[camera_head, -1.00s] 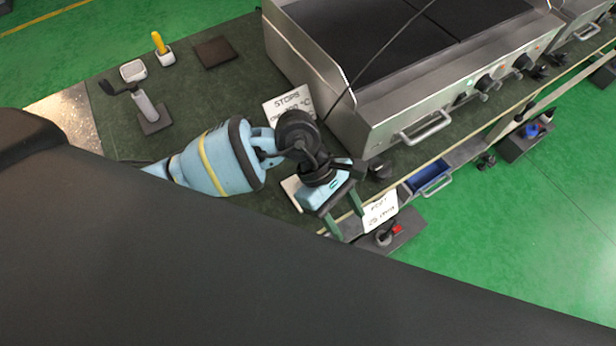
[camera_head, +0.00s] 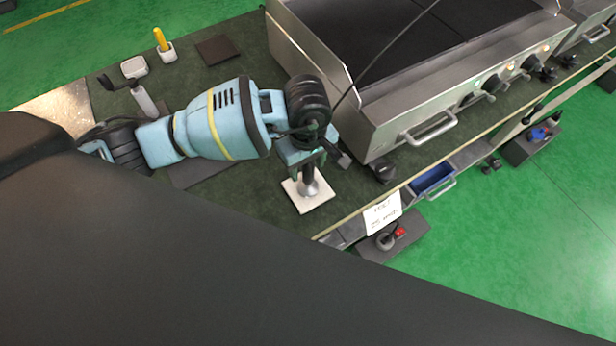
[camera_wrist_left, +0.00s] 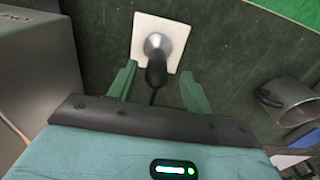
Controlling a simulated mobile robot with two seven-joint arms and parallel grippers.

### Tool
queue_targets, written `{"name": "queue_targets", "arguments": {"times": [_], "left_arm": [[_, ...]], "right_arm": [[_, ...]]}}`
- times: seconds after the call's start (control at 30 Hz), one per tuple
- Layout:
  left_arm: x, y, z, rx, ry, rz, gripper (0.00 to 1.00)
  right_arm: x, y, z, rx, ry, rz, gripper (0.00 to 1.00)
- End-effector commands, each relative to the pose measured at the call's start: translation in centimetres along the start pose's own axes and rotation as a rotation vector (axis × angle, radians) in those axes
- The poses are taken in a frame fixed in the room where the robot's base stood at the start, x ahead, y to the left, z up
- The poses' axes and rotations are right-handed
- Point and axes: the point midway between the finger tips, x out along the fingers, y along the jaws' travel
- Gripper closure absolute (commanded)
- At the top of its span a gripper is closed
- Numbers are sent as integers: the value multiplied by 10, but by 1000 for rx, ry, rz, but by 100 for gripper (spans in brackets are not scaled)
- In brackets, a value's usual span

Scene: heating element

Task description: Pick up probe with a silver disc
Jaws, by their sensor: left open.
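The probe with a silver disc (camera_head: 310,188) stands on a white square pad (camera_head: 293,196) near the front edge of the bench, its black handle up. In the left wrist view the silver disc (camera_wrist_left: 162,40) sits on the white pad (camera_wrist_left: 147,24), with the black handle (camera_wrist_left: 156,73) pointing toward my gripper and a cable trailing from it. My left gripper (camera_head: 308,160) is just above the probe in the head view. In the left wrist view its open green fingers (camera_wrist_left: 158,76) lie on either side of the handle, with gaps showing. Contact is not visible. My right gripper is not in view.
A steel grill (camera_head: 380,130) with a front handle (camera_head: 430,127) stands right of the probe, and a cable crosses it.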

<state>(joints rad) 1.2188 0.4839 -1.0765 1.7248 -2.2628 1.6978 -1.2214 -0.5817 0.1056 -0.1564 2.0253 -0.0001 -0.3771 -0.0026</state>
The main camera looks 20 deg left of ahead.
Motion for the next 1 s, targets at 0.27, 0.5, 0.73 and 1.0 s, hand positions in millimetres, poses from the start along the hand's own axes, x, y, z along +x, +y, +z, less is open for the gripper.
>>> {"name": "queue_targets", "arguments": {"times": [0.27,0.5,0.73,1.0], "left_arm": [[25,3,-1,-2,-4,-2,50],[50,4,-3,-1,-1,0,50],[51,4,-3,0,-1,2,50],[51,4,-3,0,-1,1,82]], "right_arm": [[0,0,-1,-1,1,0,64],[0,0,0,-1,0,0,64],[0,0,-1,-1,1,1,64],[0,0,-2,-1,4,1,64]]}}
